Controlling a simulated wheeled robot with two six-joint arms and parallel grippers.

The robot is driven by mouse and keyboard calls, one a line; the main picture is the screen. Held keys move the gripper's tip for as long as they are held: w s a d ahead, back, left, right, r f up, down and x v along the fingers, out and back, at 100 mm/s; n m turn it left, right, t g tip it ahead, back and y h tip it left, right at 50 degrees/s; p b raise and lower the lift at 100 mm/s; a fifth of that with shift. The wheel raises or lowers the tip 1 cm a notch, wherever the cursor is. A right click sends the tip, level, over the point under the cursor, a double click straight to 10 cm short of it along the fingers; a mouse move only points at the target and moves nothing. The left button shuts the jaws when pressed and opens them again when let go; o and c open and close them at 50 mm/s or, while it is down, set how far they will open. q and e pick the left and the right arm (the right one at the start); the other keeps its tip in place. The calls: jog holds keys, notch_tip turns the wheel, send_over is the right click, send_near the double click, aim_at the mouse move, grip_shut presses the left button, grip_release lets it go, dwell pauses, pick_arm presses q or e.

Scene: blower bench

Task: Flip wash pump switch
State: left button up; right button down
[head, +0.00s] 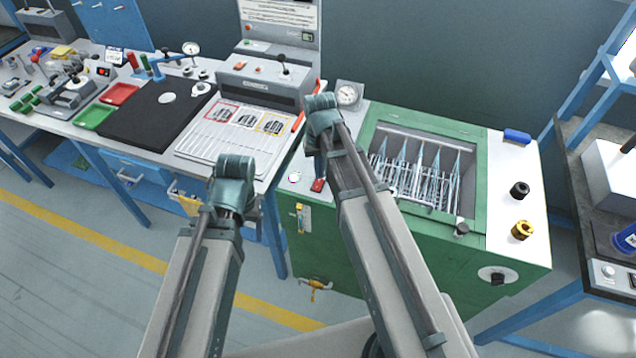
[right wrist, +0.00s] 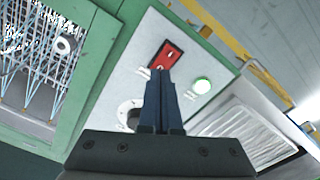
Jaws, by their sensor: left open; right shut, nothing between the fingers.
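The red rocker switch (right wrist: 166,54) sits on the pale panel of the green washer cabinet. In the head view the red switch (head: 318,186) is at the cabinet's left end. My right gripper (right wrist: 162,76) is shut and empty. Its fingertips overlap the lower edge of the switch in the right wrist view; I cannot tell whether they touch. In the head view my right gripper (head: 320,165) points down over the panel, partly hidden by its arm. My left gripper (head: 215,192) is open, left of the cabinet, its fingers mostly hidden by its wrist.
The washer's mesh-filled basin (head: 420,170) lies to the right. A workbench (head: 60,125) with trays and a black mat stands left. A gauge (head: 348,95) stands behind.

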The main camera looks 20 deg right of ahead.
jog(key=shift+f+b, duration=0.9)
dwell(0.4)
jog(key=shift+r, duration=0.1)
notch_tip(320, 180, up, 7)
jog(key=p, duration=0.7)
dwell(0.3)
jog(key=s+a+n+h, duration=0.1)
jog(key=s+a+n, duration=0.3)
jog(key=s+a, duration=0.6)
jog(key=s, duration=0.4)
jog(key=shift+s+a+n, duration=0.15)
jog(key=shift+a+n, duration=0.1)
jog(key=shift+n, duration=0.05)
